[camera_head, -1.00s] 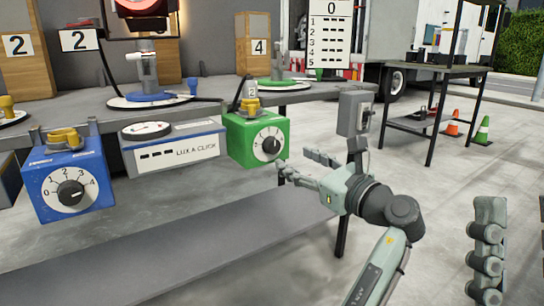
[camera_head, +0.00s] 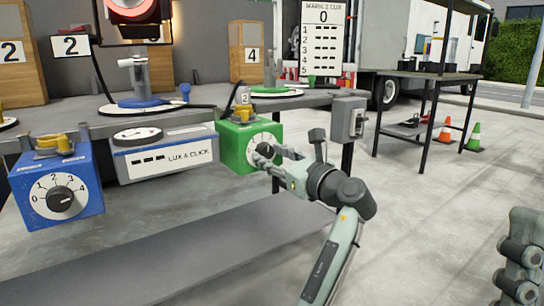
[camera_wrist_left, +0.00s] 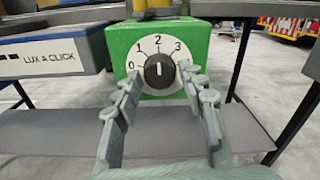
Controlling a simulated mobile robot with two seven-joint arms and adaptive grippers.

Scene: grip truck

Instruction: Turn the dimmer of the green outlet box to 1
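The green outlet box (camera_head: 232,148) hangs at the front edge of the grey table. Its white dial carries a black dimmer knob (camera_wrist_left: 159,71); in the left wrist view its white mark points up, near 2. My left gripper (camera_head: 274,155) is at the dial, which it partly hides in the head view. In the left wrist view the left gripper (camera_wrist_left: 160,82) is open, one finger on each side of the knob. Whether the fingers touch the knob I cannot tell. Part of my right gripper (camera_head: 520,258) shows at the lower right edge, away from the box.
A blue outlet box (camera_head: 58,185) with its own dial hangs at the left. A LUX A CLICK meter (camera_head: 165,155) sits between the boxes. A grey switch box (camera_head: 348,120) stands right of the green box. Open floor lies in front on the right.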

